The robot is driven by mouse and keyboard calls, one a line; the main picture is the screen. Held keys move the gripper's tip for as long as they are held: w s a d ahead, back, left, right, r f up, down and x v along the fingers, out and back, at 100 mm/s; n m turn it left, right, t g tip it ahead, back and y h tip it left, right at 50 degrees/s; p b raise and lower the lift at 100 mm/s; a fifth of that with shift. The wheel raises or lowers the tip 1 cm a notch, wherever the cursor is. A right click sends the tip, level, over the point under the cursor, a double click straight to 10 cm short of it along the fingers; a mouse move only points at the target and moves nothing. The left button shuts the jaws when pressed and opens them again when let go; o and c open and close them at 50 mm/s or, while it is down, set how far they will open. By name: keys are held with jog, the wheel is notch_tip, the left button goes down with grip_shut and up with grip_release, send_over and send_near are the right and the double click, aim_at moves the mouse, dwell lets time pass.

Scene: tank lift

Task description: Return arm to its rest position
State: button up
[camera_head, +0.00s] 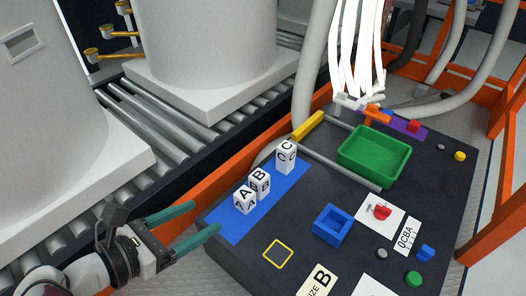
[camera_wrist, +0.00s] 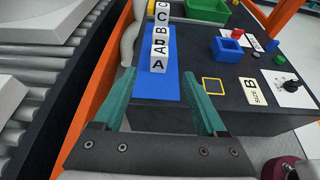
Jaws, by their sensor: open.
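My gripper (camera_head: 205,224) is open and empty at the lower left in the head view, off the near-left end of the dark table. Its two teal fingers are spread apart in the wrist view (camera_wrist: 163,98). Beyond them, lettered white blocks stand in a row on a blue mat (camera_head: 225,232): block A (camera_head: 245,200), block B (camera_head: 260,181) and block C (camera_head: 286,156). The blocks also show ahead of the fingers in the wrist view, with A nearest (camera_wrist: 158,62). No finger appears to touch a block.
The dark table (camera_head: 310,190) holds a green bin (camera_head: 375,172), a blue open box (camera_head: 333,225), a yellow square outline (camera_head: 278,253) and a B card (camera_head: 318,281). An orange rail (camera_head: 205,182) and roller conveyor (camera_head: 165,112) with large grey tanks (camera_head: 200,45) lie left.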

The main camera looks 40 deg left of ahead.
jog(key=shift+w, duration=0.1)
